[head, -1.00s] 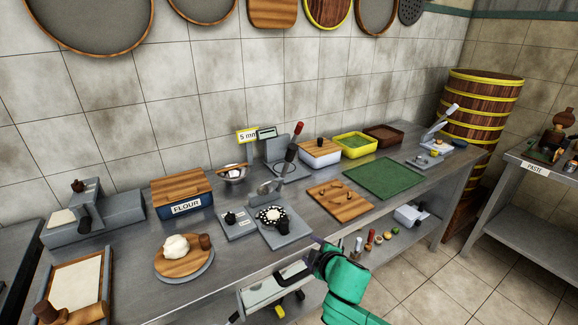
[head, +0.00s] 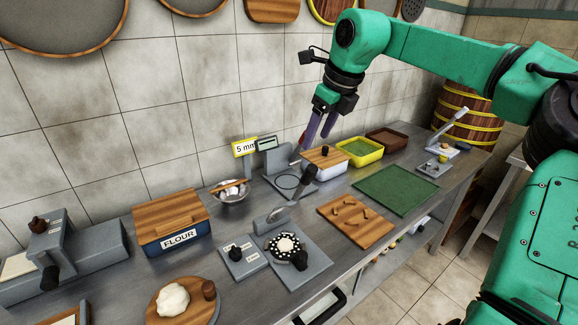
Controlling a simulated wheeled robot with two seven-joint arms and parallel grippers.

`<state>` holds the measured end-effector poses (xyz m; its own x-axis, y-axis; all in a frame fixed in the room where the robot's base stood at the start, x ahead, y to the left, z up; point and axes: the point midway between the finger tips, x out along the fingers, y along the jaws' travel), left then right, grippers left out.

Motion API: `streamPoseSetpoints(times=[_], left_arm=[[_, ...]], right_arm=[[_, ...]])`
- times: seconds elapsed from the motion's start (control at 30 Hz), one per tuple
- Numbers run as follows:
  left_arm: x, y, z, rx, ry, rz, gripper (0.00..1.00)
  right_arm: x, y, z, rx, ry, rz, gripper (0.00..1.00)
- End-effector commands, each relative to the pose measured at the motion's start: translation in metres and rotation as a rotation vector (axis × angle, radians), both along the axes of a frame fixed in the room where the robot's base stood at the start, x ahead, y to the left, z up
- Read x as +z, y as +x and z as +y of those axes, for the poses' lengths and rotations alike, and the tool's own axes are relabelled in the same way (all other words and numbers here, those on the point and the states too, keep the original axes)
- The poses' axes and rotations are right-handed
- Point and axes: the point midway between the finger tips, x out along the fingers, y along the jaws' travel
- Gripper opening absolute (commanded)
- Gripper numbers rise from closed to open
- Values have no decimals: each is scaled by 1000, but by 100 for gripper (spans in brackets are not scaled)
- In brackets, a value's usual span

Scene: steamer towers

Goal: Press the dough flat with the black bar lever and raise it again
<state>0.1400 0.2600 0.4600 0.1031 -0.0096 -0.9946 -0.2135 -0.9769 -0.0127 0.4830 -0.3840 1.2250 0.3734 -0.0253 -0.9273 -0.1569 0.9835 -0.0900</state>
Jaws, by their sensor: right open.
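My right gripper (head: 318,139) is open and points down, with its two dark fingers above the back of the bench. It is at the upper right of the grey press (head: 271,160) beside the 5 mm sign. A lever with a red end (head: 303,136) stands up from this press, partly hidden by a finger; I cannot tell if they touch. The press base shows a ring outline, and I cannot make out dough there. A black-gripped lever (head: 309,174) leans up from the front device with a dotted round plate (head: 285,244). White dough (head: 173,299) lies on a round board. My left gripper is out of view.
A white wood-lidded box (head: 325,161) stands right of the press, with yellow (head: 359,152) and brown (head: 387,139) trays beyond. A bowl (head: 230,192) and flour box (head: 172,225) stand left. The green mat (head: 396,189) is clear. My right arm crosses the upper right.

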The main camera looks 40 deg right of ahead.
Motion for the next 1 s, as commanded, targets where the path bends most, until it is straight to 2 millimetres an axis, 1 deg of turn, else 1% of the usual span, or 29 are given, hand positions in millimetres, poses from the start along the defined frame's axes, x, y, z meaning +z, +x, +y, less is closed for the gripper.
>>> streamPoseSetpoints(times=[0.07, 0.13, 0.17, 0.3, 0.4, 0.5, 0.57, 0.6, 0.7, 0.73, 0.83, 0.93, 0.97, 1.0], left_arm=[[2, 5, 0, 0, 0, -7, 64], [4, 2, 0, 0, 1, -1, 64], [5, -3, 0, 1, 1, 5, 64], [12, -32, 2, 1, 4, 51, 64], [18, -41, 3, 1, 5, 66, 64], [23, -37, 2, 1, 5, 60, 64], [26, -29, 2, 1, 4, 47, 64], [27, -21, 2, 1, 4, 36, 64], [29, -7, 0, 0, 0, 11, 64], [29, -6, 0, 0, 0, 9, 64], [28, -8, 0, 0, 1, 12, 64], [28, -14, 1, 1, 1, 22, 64], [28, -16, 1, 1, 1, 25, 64], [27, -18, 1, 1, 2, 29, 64]], right_arm=[[-7, 2, 0, 0, 0, 5, 66], [-19, 7, 0, -1, 4, 6, 66], [-25, 9, 0, 1, 5, 7, 66], [-60, 23, 0, 1, 6, 7, 66], [-85, 33, -1, 0, 7, 8, 66], [-108, 42, -2, 0, 5, 7, 66], [-119, 47, -2, 1, 5, 6, 66], [-124, 49, -2, 1, 5, 5, 66], [-132, 52, -2, 0, 6, 2, 66], [-133, 53, -2, 0, 6, 1, 66], [-135, 53, -2, 1, 7, -1, 66], [-135, 53, -2, 1, 7, -1, 66], [-135, 53, -2, 0, 6, 0, 62], [-134, 53, -2, 0, 6, 0, 46]])
